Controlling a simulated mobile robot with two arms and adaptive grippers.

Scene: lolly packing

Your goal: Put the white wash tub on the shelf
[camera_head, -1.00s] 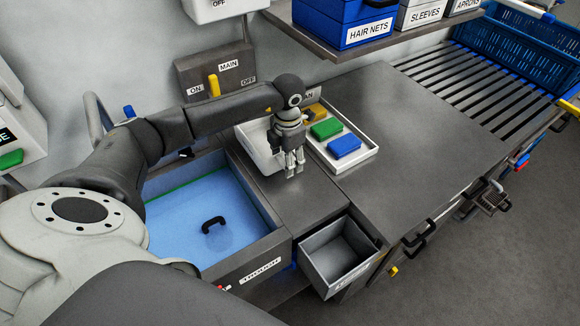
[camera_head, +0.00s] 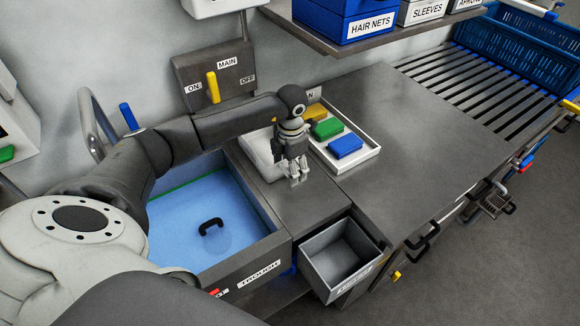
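My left gripper (camera_head: 299,179) points down at the tub's right side, over the counter strip between trough and sponge tray. Its fingers look close together; whether they are apart or shut on anything is unclear, and I see nothing held. The shelf (camera_head: 335,48) is on the wall at the top, with a blue HAIR NETS box (camera_head: 343,22) and SLEEVES and APRONS boxes on it. My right gripper is not in view.
A white tray (camera_head: 370,158) with yellow, green and blue sponges lies right of my gripper. The blue-water trough (camera_head: 185,235) and an open grey drawer (camera_head: 345,255) are in front. The counter to the right is clear, with slatted rollers and a blue crate beyond.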

